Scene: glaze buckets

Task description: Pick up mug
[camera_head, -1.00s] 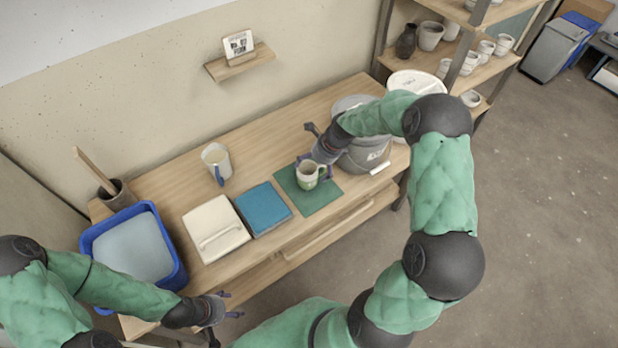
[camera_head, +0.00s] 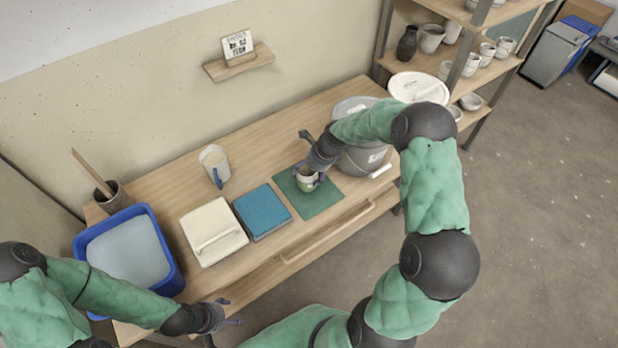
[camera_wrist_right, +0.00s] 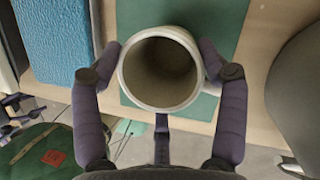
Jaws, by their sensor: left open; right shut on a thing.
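I cannot tell whether the mug touches the mat. My left gripper (camera_head: 228,312) is open and empty, off the bench's front edge.
A blue sponge block (camera_head: 262,211) and a cream lidded box (camera_head: 213,232) lie left of the mat. A pitcher (camera_head: 213,165) stands behind them. A blue tub (camera_head: 172,262) is at the far left. A grey bucket (camera_head: 362,160) stands right behind my right gripper.

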